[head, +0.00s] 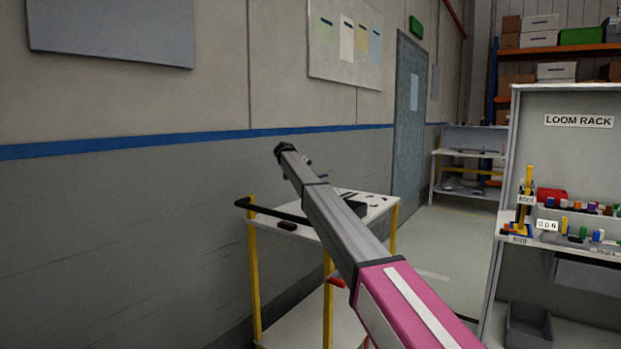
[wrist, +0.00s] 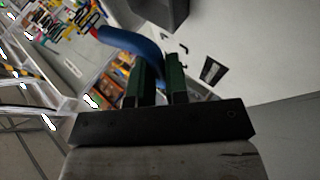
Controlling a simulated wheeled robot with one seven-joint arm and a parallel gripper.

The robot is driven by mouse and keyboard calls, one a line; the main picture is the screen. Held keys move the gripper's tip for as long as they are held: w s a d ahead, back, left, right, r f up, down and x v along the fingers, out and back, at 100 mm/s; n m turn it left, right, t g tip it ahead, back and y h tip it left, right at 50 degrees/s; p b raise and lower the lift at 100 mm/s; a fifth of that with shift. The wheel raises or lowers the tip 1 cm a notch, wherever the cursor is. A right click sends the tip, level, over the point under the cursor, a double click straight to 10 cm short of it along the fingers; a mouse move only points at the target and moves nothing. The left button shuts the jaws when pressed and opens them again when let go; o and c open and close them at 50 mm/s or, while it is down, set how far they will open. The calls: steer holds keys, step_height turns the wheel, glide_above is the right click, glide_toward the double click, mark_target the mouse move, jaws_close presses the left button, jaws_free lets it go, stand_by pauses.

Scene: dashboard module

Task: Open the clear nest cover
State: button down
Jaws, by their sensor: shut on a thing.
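My gripper (wrist: 157,72) shows in the wrist view with two dark green fingers a small gap apart. A blue curved piece (wrist: 130,40) runs in from the upper left and ends between the fingers, which are shut on it. Whether this piece belongs to the clear nest cover cannot be told. I cannot make out the clear cover itself in either view. In the head view my arm reaches from the bottom right up over a white-topped cart, and my gripper cannot be made out there.
The white-topped cart (head: 376,199) with yellow legs stands by the wall, with small dark parts on it. A dark block (wrist: 163,10) shows in the wrist view. The loom rack (head: 560,95) with colored parts stands right. Floor between is clear.

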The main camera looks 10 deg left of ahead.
steer(key=shift+s+a+f, duration=0.1)
steer(key=shift+a+f, duration=0.05)
steer(key=shift+f, duration=0.35)
steer(key=c, duration=1.1)
jaws_free()
steer(key=shift+a, duration=0.1)
steer(key=shift+r, duration=0.2)
